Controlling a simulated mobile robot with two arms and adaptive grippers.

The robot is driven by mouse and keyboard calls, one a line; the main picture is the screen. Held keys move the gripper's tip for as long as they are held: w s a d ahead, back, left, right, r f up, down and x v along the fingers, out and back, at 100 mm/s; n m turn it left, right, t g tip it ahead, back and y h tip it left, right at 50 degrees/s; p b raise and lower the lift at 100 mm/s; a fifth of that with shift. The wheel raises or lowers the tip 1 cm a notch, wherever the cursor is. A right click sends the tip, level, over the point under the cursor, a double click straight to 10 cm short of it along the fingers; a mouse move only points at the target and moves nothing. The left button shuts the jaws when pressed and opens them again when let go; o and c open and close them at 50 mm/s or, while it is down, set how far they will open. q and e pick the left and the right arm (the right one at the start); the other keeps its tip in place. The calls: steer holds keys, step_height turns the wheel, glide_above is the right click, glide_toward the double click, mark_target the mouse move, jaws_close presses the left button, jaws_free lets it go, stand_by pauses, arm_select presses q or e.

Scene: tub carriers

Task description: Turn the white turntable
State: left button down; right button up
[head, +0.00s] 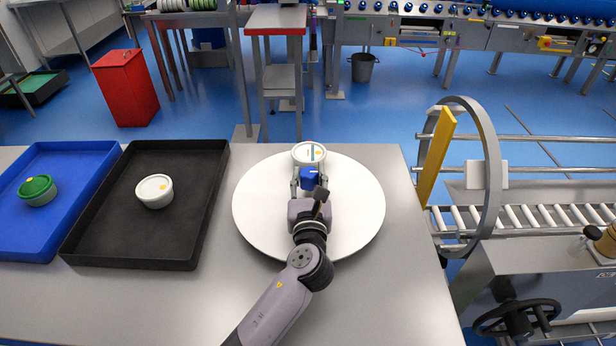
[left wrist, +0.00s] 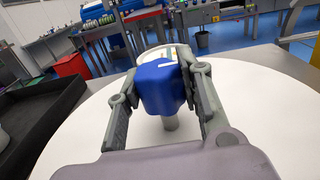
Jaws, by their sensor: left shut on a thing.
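The white turntable (head: 258,208) is a round disc on the grey table. A blue knob (head: 307,173) stands on it, on a short grey post (left wrist: 170,124) seen in the left wrist view. My left gripper (head: 309,178) is over the disc with its fingers on both sides of the knob, shut on it. The knob also fills the middle of the left wrist view (left wrist: 160,88). A white tub (head: 308,153) with a green stripe on its lid sits at the disc's far edge, just behind the knob. My right gripper is not in view.
Left of the disc, a black tray (head: 110,258) holds a white-lidded tub (head: 155,190). A blue tray (head: 75,154) beyond it holds a green-lidded tub (head: 38,190). A grey ring frame (head: 492,170) and roller conveyor (head: 540,216) stand to the right. The table right of the disc is clear.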

arm_select(q)
steer(key=c, duration=1.1)
jaws_free()
steer(key=shift+s, duration=0.1)
steer(key=s, duration=1.2)
steer(key=shift+d, duration=0.15)
steer(key=shift+w, duration=0.1)
